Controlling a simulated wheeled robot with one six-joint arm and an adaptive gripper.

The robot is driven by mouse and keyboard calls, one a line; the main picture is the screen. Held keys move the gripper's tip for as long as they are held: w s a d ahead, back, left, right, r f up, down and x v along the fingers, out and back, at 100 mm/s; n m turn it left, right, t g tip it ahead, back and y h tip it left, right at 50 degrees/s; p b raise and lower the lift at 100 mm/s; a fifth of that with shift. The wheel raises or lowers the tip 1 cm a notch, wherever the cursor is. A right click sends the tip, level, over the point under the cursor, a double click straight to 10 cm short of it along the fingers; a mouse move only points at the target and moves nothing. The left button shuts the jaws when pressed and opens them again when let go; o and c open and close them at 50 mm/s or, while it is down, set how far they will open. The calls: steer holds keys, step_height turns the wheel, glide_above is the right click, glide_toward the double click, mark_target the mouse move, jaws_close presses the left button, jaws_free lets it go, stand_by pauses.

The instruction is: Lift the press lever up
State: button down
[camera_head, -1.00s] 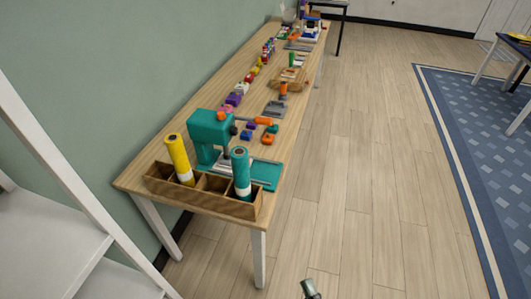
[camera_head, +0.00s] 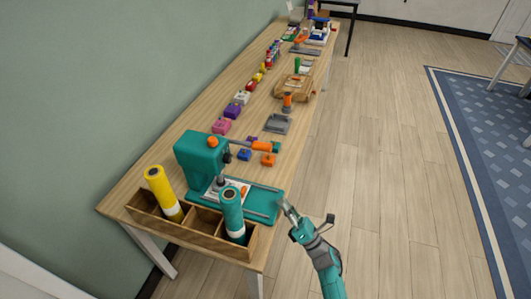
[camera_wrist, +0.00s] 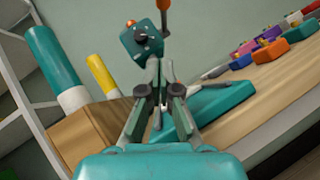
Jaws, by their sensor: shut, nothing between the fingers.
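The teal press (camera_head: 200,158) stands on the near end of the wooden table, with its flat teal base (camera_head: 262,203) towards the front edge. Its lever (camera_head: 238,145) sticks out to the right and has an orange grip. In the wrist view the press head (camera_wrist: 140,42) is above my fingers, and the orange lever grip (camera_wrist: 163,20) is at the top edge, partly out of frame. My gripper (camera_head: 285,204) is shut and empty. It is beside the right edge of the press base, below the lever and apart from it.
A wooden divided box (camera_head: 187,231) stands in front of the press and holds a yellow roll (camera_head: 160,187) and a teal roll (camera_head: 232,208). Small blue and orange blocks (camera_head: 268,160) lie by the lever. A grey tray (camera_head: 277,124) lies beyond.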

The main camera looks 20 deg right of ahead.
steer(key=shift+w+d+r+n+y, duration=0.1)
steer(key=shift+w+d+n+y, duration=0.15)
steer(key=shift+w, duration=0.25)
steer(key=shift+w+r+n+y, duration=0.1)
steer(key=shift+w+n+y, duration=0.05)
steer(key=shift+w+n, duration=0.25)
steer(key=shift+w+r, duration=0.1)
steer(key=d+r+x, duration=0.1)
steer(key=d+x, duration=0.1)
steer(key=x, duration=1)
steer(key=shift+a+r, duration=0.2)
steer(key=shift+r, duration=0.35)
steer(key=shift+w, duration=0.1)
